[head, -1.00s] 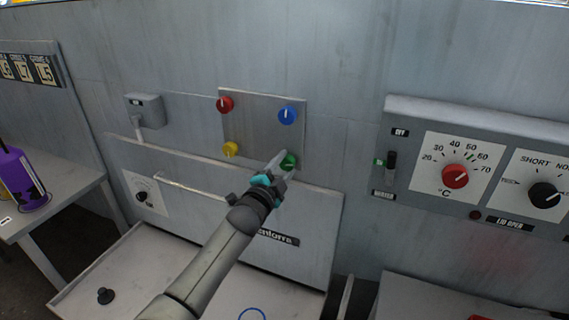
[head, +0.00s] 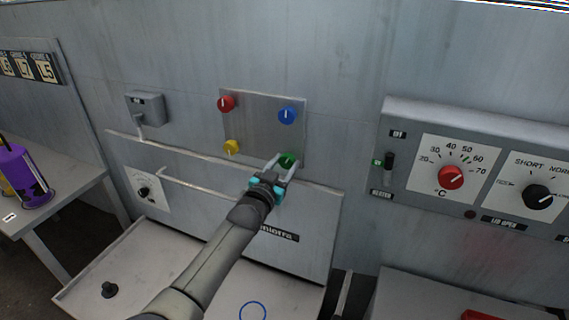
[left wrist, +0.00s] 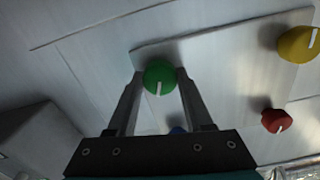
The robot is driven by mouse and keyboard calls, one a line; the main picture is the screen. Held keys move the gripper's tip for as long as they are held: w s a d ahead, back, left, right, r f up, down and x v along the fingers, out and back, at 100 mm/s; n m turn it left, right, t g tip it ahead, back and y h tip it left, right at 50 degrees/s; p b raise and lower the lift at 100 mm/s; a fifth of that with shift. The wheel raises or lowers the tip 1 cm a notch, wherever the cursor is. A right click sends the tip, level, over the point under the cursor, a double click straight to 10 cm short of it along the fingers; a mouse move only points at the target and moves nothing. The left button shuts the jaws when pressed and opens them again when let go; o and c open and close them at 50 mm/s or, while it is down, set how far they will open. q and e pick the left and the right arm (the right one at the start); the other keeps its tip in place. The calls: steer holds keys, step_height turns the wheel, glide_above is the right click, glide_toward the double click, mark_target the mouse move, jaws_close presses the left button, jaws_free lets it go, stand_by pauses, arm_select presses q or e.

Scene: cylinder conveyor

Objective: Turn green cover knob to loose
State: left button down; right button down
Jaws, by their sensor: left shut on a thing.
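The green knob (head: 288,161) sits at the lower right of a square metal panel (head: 262,125) on the wall. My left gripper (head: 283,160) reaches it from below, with one finger on each side. In the left wrist view the green knob (left wrist: 160,77) lies between the fingertips of my left gripper (left wrist: 160,73), which is shut on it. The knob's white mark points toward the bottom of that view. In the head view the fingers partly hide the knob. My right gripper is not in view.
The same panel carries a red knob (head: 225,103), a blue knob (head: 288,115) and a yellow knob (head: 232,147). A control box (head: 480,160) with dials stands out at the right. A purple container (head: 22,177) stands on the left table.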

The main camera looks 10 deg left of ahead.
arm_select(q)
steer(key=shift+n, duration=1.5)
steer(key=shift+c, duration=1.5)
jaws_free()
steer(key=shift+s, duration=0.1)
steer(key=shift+s+a, duration=0.15)
steer(key=shift+s, duration=0.5)
steer(key=s+a+p, duration=0.2)
steer(key=s, duration=1.1)
steer(key=shift+s+a, duration=0.25)
steer(key=shift+a, duration=0.1)
